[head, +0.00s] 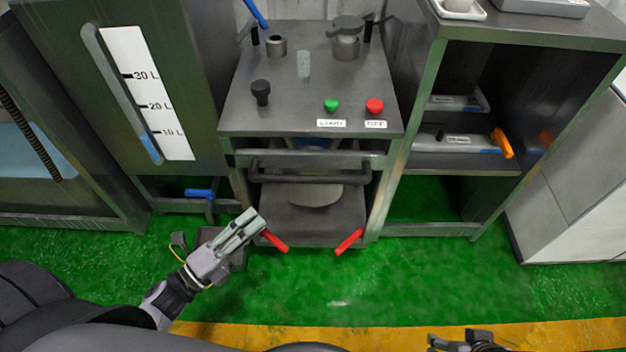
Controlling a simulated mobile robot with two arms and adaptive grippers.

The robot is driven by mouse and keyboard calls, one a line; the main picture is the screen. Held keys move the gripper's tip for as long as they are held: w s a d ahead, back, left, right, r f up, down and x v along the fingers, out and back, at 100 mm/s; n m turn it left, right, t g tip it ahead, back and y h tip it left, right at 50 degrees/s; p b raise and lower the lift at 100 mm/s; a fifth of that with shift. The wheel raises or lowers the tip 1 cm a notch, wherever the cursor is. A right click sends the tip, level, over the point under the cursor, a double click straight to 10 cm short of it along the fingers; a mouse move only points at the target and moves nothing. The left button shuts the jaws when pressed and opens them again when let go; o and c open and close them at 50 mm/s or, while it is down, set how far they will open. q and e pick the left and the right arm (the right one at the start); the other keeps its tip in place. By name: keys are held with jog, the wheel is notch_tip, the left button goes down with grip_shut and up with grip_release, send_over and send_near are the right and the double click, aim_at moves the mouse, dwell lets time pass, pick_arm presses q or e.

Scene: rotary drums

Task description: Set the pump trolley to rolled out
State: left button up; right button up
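The pump trolley (345,215) appears to be the low dark metal unit under the control bench, in its bay between the legs. A dark bar handle (310,179) runs across its front above a round pale part. Two red levers, left (275,240) and right (349,241), stick out at its lower front. My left gripper (257,221) is just up and left of the left red lever, its fingers close together with nothing visible between them; contact with the lever cannot be told. My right gripper (465,341) shows only partly at the bottom edge.
The bench top (280,88) carries a green button (331,105), a red button (375,105) and fittings. A tank with a level scale (150,92) stands left, an open shelf (470,166) right. Green floor (420,275) in front is clear up to a yellow stripe (560,335).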

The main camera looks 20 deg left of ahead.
aim_at(308, 179)
pick_arm(q)
jog(key=x, duration=1.6)
jog(key=shift+w, duration=0.3)
jog(key=shift+c, duration=0.2)
grip_shut()
